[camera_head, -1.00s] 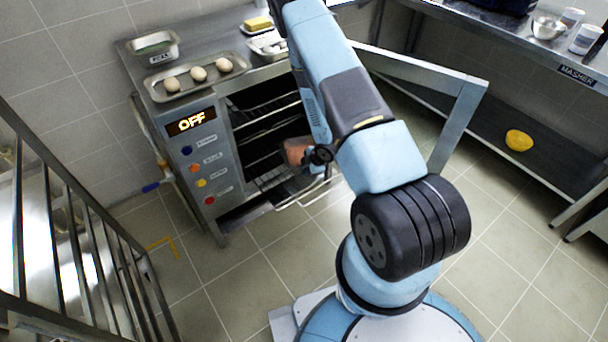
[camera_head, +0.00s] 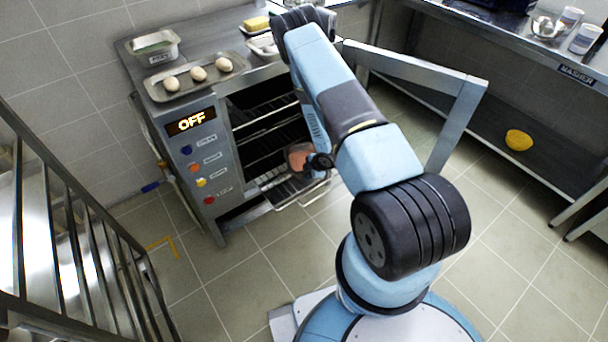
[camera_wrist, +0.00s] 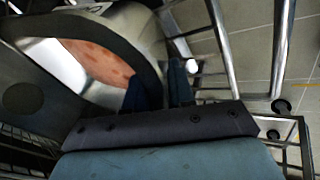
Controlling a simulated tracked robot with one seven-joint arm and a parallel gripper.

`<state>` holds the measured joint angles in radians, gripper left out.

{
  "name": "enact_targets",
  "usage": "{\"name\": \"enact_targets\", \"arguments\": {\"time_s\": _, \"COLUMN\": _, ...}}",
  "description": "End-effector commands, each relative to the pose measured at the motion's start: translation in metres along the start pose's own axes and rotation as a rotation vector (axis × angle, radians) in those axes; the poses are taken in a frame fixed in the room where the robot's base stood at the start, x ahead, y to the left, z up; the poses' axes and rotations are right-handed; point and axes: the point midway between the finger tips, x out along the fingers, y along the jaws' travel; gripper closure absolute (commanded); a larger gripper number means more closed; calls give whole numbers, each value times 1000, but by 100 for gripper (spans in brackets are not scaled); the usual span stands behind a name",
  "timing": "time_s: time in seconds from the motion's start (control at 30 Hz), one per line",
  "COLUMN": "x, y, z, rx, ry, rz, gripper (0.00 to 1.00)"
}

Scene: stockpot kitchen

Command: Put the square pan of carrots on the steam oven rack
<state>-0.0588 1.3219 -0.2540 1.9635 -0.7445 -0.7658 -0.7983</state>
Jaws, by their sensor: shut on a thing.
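The steam oven (camera_head: 195,165) stands at the left, its front open. A wire rack (camera_head: 291,203) sticks out low from its opening. The square pan of carrots (camera_head: 299,157) is at the right side of the opening, above or on this rack; I cannot tell whether it touches. My gripper (camera_head: 319,164) is shut on the pan's near right side, and my arm hides part of it. In the wrist view the pan's metal wall (camera_wrist: 52,62) and orange contents (camera_wrist: 98,60) show, partly covered by my dark hand. My fingers (camera_wrist: 160,92) are at its edge.
The open oven door (camera_head: 430,75) reaches out to the right behind my arm. A tray with eggs (camera_head: 198,74) and a labelled container (camera_head: 153,47) stand on the oven top. A metal railing (camera_head: 75,235) is at the lower left. A yellow bowl (camera_head: 518,140) sits on the right shelf.

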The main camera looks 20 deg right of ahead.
Motion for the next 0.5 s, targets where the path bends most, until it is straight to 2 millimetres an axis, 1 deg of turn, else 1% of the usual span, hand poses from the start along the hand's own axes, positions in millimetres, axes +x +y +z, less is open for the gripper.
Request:
{"name": "enact_targets", "arguments": {"time_s": 0.07, "x": 0, "y": 1, "z": 0, "rx": 0, "ry": 0, "rz": 1, "gripper": 100}}
{"name": "enact_targets", "arguments": {"time_s": 0.1, "x": 0, "y": 0, "z": 0, "rx": 0, "ry": -1, "rz": -1, "gripper": 74}}
{"name": "enact_targets", "arguments": {"time_s": 0.17, "x": 0, "y": 0, "z": 0, "rx": 0, "ry": -1, "rz": -1, "gripper": 68}}
{"name": "enact_targets", "arguments": {"time_s": 0.2, "x": 0, "y": 0, "z": 0, "rx": 0, "ry": -1, "rz": -1, "gripper": 66}}
{"name": "enact_targets", "arguments": {"time_s": 0.5, "x": -3, "y": 0, "z": 0, "rx": 1, "ry": -1, "rz": -1, "gripper": 66}}
